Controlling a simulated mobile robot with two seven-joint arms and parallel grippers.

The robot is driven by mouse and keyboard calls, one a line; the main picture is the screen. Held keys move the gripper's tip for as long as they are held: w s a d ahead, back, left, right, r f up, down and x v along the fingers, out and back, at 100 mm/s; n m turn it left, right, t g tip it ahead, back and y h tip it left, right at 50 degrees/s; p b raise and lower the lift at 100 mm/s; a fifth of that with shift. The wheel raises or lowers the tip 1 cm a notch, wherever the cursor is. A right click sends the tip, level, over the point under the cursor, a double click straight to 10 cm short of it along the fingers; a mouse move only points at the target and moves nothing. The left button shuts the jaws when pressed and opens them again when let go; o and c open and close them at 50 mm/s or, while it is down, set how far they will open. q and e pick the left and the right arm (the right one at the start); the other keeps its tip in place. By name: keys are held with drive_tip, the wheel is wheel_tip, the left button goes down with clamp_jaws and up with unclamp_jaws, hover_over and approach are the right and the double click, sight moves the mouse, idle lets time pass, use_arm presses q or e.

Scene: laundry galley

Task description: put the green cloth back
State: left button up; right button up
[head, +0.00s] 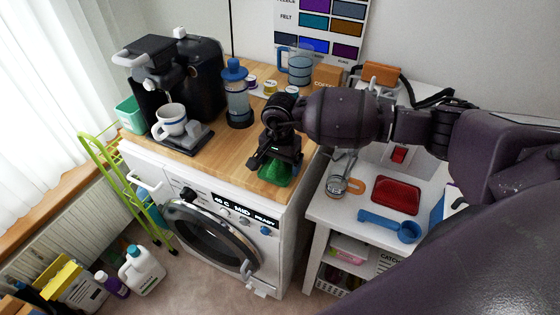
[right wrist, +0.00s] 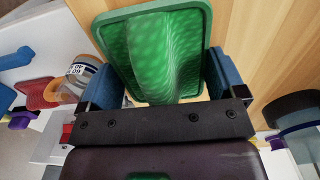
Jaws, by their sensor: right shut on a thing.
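The green cloth (head: 273,174) is at the front right of the wooden worktop (head: 215,165), below my right gripper (head: 277,160). In the right wrist view the cloth (right wrist: 154,50) has a flat rim and a raised ridge that runs toward the jaws. The blue fingers of my right gripper (right wrist: 163,88) stand on either side of this ridge, and the gripper is shut on the cloth. I cannot tell whether the cloth touches the worktop or hangs just above it. My left gripper is not in view.
A coffee machine (head: 185,80) with a mug (head: 172,122), a blue-lidded jar (head: 237,95) and a clear jug (head: 300,66) stand on the worktop. The worktop's front middle is clear.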

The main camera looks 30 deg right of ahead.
drive_tip(key=shift+f, duration=0.15)
drive_tip(key=o, duration=0.7)
drive_tip(key=shift+r, duration=0.2)
drive_tip(key=shift+r, duration=0.3)
wheel_tip(320, 180, up, 12)
drive_tip(key=shift+f+b, duration=0.25)
drive_tip(key=shift+b, duration=0.05)
drive_tip(key=shift+f, duration=0.1)
